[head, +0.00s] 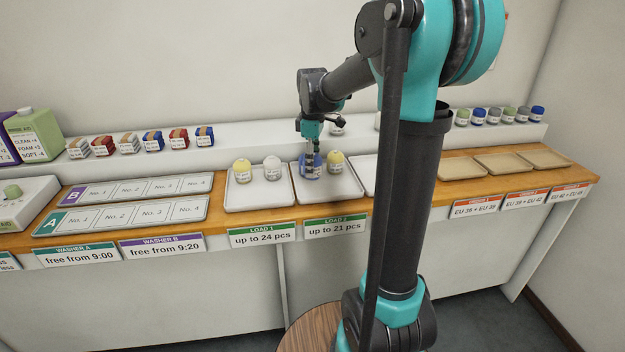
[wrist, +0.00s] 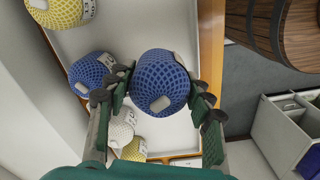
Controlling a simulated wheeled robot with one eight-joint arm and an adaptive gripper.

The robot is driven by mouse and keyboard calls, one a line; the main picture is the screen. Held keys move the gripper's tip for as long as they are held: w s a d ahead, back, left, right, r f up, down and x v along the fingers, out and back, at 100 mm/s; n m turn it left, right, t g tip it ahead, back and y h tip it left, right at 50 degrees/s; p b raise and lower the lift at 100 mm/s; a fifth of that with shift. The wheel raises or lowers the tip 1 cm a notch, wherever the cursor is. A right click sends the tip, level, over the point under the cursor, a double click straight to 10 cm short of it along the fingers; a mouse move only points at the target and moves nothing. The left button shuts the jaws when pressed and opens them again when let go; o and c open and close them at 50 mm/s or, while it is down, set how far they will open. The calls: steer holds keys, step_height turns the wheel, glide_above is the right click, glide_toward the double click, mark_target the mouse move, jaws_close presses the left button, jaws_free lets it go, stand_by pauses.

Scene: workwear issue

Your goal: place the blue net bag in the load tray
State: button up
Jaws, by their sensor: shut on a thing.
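My gripper (head: 311,154) is over the tray labelled LOAD 2 (head: 338,193) in the head view. In the wrist view, its fingers (wrist: 161,90) are shut on a blue net bag (wrist: 162,74) with white tags. A second blue net bag (wrist: 88,70) lies beside it, further back in the same tray. In the head view, blue netting (head: 311,172) shows under my gripper; I cannot separate the two bags there. A yellow bag (head: 335,158) is in the same tray, to the right. I cannot tell whether the held bag touches the tray floor.
The LOAD 1 tray (head: 260,204) at left holds a yellow bag (head: 242,171) and a white bag (head: 272,167). Several small bags and folded bundles stand on the back shelf (head: 240,148). Beige trays (head: 501,163) stand at right. LOAD 2's front part is clear.

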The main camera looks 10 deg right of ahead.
steer(key=shift+f, duration=2.75)
steer(key=o, duration=1.2)
steer(key=shift+f, duration=0.1)
step_height(320, 180, up, 12)
steer(key=s+f+m, duration=0.2)
steer(key=s+f, duration=0.1)
steer(key=s+d+f+m+t, duration=0.1)
steer(key=s+f+m, duration=0.1)
steer(key=s+f, duration=0.1)
steer(key=s+d+f+m+t, duration=0.1)
steer(key=s+f+m, duration=0.1)
steer(key=s+f, duration=0.1)
steer(key=shift+s+d+f, duration=0.2)
steer(key=shift+s+f, duration=0.05)
steer(key=shift+f, duration=0.05)
steer(key=s+f+m, duration=0.2)
steer(key=s+f, duration=0.1)
steer(key=s, duration=0.1)
steer(key=s+d+f+m+t, duration=0.1)
steer(key=s+f+m, duration=0.2)
steer(key=s+f, duration=0.1)
steer(key=s+f+m+t, duration=0.1)
steer(key=s+f+m, duration=0.1)
steer(key=s+f, duration=0.1)
steer(key=shift+s+d+f, duration=0.2)
steer(key=shift+s, duration=0.15)
steer(key=shift+s+d+f, duration=0.15)
steer(key=shift+s, duration=0.2)
